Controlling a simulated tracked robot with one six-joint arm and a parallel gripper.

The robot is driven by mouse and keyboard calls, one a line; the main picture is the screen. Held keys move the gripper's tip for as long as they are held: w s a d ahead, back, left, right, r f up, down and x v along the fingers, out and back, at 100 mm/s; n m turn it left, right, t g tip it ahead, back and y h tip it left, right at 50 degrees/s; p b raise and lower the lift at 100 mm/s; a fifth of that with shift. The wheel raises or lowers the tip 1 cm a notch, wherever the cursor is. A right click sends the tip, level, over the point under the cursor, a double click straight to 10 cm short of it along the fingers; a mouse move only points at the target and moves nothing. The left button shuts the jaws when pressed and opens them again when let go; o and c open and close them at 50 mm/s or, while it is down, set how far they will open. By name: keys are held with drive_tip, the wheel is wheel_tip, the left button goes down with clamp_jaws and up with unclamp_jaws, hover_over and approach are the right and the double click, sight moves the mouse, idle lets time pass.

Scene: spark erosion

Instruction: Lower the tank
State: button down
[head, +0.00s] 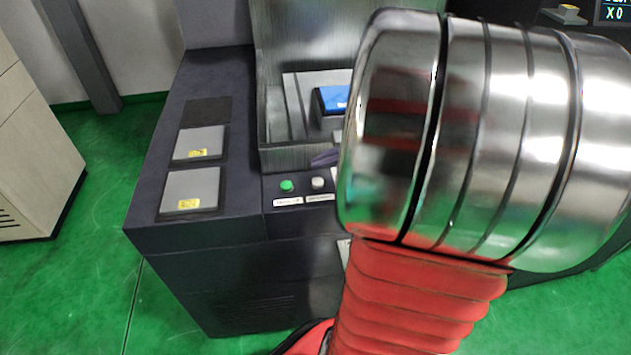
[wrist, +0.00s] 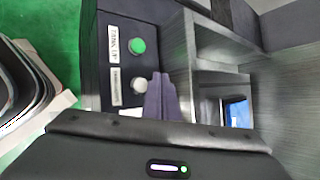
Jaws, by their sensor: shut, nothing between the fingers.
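The machine's front panel carries a green button (head: 287,186) and a white button (head: 318,183). In the wrist view, the green button (wrist: 137,46) has a label reading "TANK UP", and the white button (wrist: 139,85) has a label too small to read. My gripper (wrist: 161,78) is shut and empty; its purple-grey fingers are just right of the white button, and I cannot tell whether they touch the panel. A fingertip also shows in the head view (head: 324,158). The grey metal tank (head: 284,157) stands behind the panel, with a blue-topped block (head: 333,99) inside.
Two grey plates (head: 190,190) with yellow labels lie on the dark machine top (head: 150,213) at left. My arm hides the panel's right part in the head view. A beige cabinet (head: 30,150) stands far left, with green floor (head: 95,185) between.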

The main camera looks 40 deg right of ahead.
drive_tip(key=shift+r, duration=1.2)
drive_tip(key=a+r+n+g+y, duration=0.1)
drive_tip(key=a+r+n+g, duration=0.15)
drive_tip(key=a+n, duration=1.15)
drive_tip(key=s+a+r+n+h, duration=0.1)
drive_tip(key=s+a+n, duration=0.3)
drive_tip(key=a, duration=0.3)
drive_tip(key=s+a+r+n+g+h, duration=0.1)
drive_tip(key=s+a+n, duration=0.4)
drive_tip(key=a+n, duration=0.2)
drive_tip(key=shift+r+n, duration=0.3)
drive_tip(key=shift+r, duration=0.05)
